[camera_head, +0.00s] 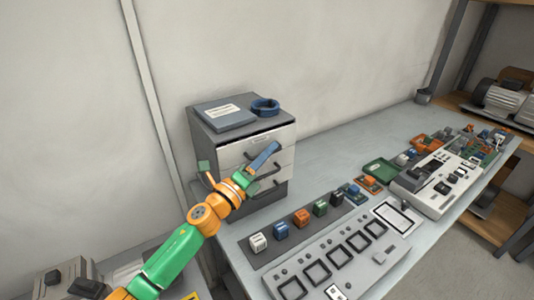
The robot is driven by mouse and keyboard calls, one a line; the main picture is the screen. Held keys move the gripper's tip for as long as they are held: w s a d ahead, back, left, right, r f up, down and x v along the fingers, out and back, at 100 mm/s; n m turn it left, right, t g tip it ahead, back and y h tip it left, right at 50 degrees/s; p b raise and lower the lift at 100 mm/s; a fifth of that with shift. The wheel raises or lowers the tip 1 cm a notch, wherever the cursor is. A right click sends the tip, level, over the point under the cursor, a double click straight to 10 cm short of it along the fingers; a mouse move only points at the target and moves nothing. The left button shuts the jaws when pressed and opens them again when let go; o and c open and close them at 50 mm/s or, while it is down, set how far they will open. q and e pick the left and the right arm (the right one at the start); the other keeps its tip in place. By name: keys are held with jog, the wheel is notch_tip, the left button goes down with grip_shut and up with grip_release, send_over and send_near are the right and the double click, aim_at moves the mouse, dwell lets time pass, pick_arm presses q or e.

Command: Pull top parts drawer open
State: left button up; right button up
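A small drawer cabinet (287,134) stands on the bench against the wall. It has pale drawer fronts with dark handles and a dark grey base. The top drawer front (231,153) looks flush with the cabinet, though my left gripper covers part of it. My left gripper (233,162) is in front of the cabinet, with its fingers spread wide apart and nothing seen between them. The blue finger lies over the top drawer's handle area; whether it touches cannot be told. A lower handle (270,186) shows right of the wrist. My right gripper is out of view.
A grey binder (224,117) and a blue ring-shaped object (265,106) lie on the cabinet. Right of it, a row of coloured blocks (302,217) and a panel with square frames (340,256) fill the bench front. Bare bench (335,150) shows behind them.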

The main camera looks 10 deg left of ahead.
pick_arm(q)
jog(key=shift+w+f, duration=0.1)
grip_shut()
dwell(1.2)
